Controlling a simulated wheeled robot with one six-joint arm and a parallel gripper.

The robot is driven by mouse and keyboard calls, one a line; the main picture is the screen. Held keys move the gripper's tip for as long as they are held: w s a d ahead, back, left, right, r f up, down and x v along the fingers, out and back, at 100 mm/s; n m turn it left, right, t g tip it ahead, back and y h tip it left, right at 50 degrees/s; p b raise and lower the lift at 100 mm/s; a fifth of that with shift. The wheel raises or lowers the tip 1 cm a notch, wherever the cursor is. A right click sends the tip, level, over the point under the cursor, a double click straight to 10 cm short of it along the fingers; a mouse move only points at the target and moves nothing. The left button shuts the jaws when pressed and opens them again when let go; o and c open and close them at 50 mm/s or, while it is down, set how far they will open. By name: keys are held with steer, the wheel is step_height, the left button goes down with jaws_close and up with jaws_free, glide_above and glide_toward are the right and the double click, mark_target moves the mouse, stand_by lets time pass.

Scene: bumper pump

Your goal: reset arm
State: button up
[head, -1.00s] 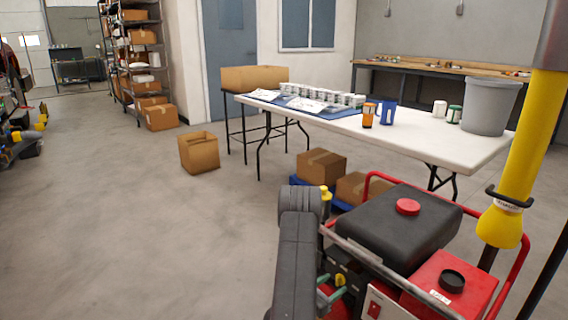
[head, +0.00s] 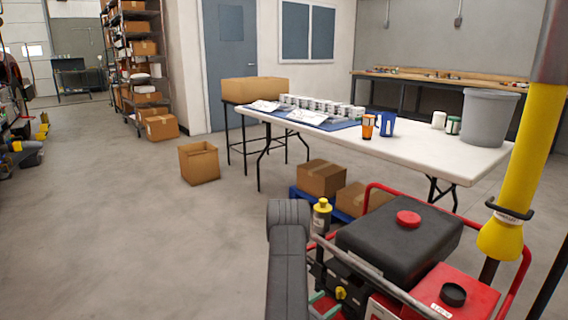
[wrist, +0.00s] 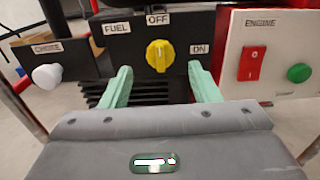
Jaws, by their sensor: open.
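My gripper (wrist: 162,84) is open in the wrist view, with its two green fingers apart in front of a black panel (wrist: 128,40). The yellow fuel knob (wrist: 159,56) shows between and beyond the fingertips, under the OFF label, with ON to its right. Its ridge looks roughly upright. I cannot tell whether either finger touches the panel. In the head view my dark arm reaches down to the generator's front, and the yellow knob (head: 340,293) shows beside a green finger. The gripper is mostly hidden there.
The generator has a black tank (head: 400,235) with a red cap and a red tubular frame. A white engine panel (wrist: 270,50) with a red switch and green button is at right; a white choke knob (wrist: 47,76) is at left. A yellow-capped bottle (head: 321,216) stands behind my arm. Open floor lies left.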

steer(key=p+v, duration=0.2)
steer(key=v, duration=0.7)
steer(key=b+x, duration=0.3)
steer(key=x, duration=1.1)
steer(key=shift+d, duration=0.1)
steer(key=shift+s+a+m, duration=0.15)
steer(key=shift+a+m, duration=0.15)
steer(key=shift+m, duration=0.6)
steer(key=m, duration=0.3)
steer(key=m+g+p, duration=0.1)
steer(key=m+p, duration=0.1)
steer(key=p, duration=0.1)
glide_toward(337, 295)
steer(key=s+a, duration=0.2)
steer(key=s, duration=0.3)
steer(key=shift+s+d+r+g+h, duration=0.1)
steer(key=shift+s+r+g+h, duration=0.2)
steer(key=shift+g+h, duration=0.15)
